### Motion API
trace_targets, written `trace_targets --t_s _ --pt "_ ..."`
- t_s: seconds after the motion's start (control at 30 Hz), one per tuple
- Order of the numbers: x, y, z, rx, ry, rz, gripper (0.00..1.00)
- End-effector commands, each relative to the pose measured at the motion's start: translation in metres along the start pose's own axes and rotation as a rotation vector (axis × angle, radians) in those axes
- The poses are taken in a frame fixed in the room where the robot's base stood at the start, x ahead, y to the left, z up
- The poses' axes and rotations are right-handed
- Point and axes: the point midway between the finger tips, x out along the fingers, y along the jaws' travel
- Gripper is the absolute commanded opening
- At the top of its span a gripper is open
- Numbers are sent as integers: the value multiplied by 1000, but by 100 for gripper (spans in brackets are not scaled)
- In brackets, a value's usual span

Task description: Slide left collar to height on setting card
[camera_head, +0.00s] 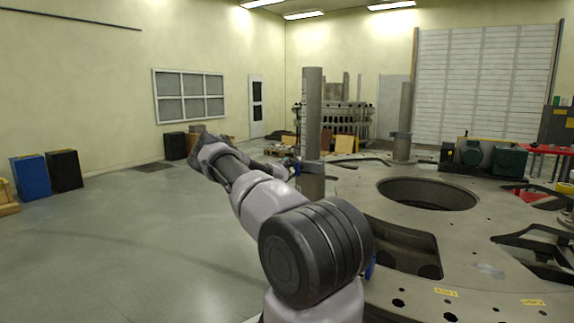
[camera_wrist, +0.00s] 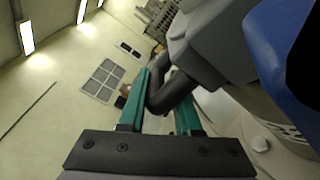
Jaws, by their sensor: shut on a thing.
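The left post (camera_head: 313,110) stands upright on the turret plate, with the left collar (camera_head: 311,167) around its lower part. In the wrist view my gripper (camera_wrist: 162,92) has teal fingers closed on a dark curved handle (camera_wrist: 172,93). The handle joins a grey body (camera_wrist: 215,42), which looks like the collar. A blue part (camera_wrist: 285,45) fills the upper right there. In the head view my arm hides most of the gripper. I cannot make out a setting card or its marking in either view.
The turret plate (camera_head: 345,181) has a large round hole (camera_head: 427,194) and several cutouts. A right post (camera_head: 404,110) with its own collar (camera_head: 400,135) stands farther back. Green machinery (camera_head: 490,158) sits behind the plate. The floor at left is clear, with blue and black boxes beyond.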

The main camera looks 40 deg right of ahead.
Motion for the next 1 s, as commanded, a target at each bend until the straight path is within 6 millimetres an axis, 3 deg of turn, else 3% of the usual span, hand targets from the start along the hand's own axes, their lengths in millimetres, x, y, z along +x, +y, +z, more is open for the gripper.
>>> trace_targets --t_s 0.33,0.7,1.0 --pt "0 10 -1 -2 6 11 0" --pt "0 78 42 -1 7 12 0" --pt "0 90 50 -2 7 9 0"
